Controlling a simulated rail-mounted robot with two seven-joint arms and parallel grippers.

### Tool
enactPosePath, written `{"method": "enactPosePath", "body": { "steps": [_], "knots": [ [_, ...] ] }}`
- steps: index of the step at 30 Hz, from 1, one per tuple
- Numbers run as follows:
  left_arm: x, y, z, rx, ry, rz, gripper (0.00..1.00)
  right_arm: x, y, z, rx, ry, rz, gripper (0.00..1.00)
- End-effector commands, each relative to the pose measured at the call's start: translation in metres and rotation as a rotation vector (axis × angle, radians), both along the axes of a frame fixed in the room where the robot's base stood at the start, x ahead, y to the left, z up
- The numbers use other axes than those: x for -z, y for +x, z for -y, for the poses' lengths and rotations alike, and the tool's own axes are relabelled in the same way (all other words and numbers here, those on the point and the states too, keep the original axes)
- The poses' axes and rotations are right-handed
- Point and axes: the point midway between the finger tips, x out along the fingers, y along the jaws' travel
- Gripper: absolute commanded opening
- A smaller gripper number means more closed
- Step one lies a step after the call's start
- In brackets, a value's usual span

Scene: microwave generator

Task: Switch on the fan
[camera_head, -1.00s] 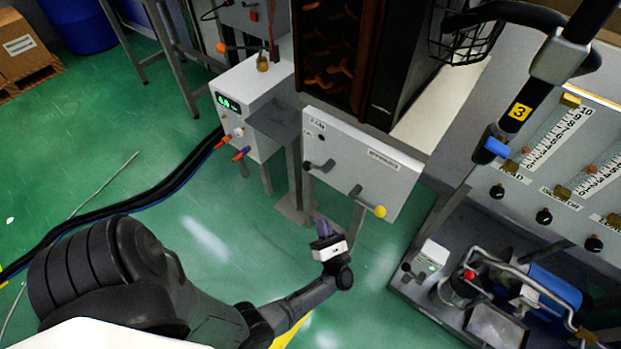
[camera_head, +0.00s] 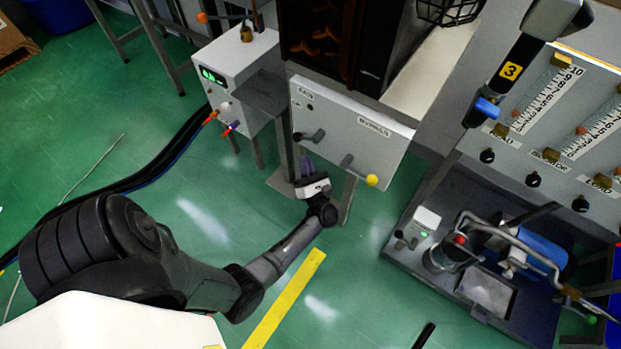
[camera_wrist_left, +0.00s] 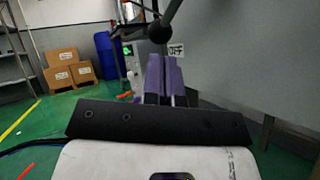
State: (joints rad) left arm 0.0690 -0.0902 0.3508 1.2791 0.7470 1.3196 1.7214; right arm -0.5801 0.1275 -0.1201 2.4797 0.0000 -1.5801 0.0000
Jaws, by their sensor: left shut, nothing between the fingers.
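A grey control panel (camera_head: 350,125) hangs below the cabinet. Its left side has a small label, seemingly "FAN" (camera_head: 305,93), above a black lever (camera_head: 310,137) with a ball end pointing left. My left gripper (camera_head: 306,164) is just below this lever, fingers pointing up, shut and empty. In the left wrist view the shut purple fingers (camera_wrist_left: 165,72) stand below the lever's black ball (camera_wrist_left: 157,33), apparently without touching it. A small label, possibly "OFF", is beside them. My right gripper is out of view.
A second lever with a yellow ball (camera_head: 372,180) is on the panel's right. A white box with a green display (camera_head: 228,85) stands left. A cart with a blue cylinder (camera_head: 545,247) and the flowmeter panel (camera_head: 600,110) are right. Green floor around my left arm is open.

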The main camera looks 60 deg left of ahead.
Motion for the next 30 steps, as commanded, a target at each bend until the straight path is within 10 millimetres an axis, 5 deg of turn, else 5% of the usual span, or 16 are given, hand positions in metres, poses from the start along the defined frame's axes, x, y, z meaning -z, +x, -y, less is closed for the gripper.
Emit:
{"method": "enactPosePath", "body": {
  "steps": [9,30],
  "knots": [
    [-0.018,0.005,-0.028,-0.001,0.000,0.001,0.00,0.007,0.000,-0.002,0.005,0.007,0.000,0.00],
    [-0.022,-0.003,-0.041,-0.016,0.025,-0.012,0.00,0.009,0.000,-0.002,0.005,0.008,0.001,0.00]
  ]
}}
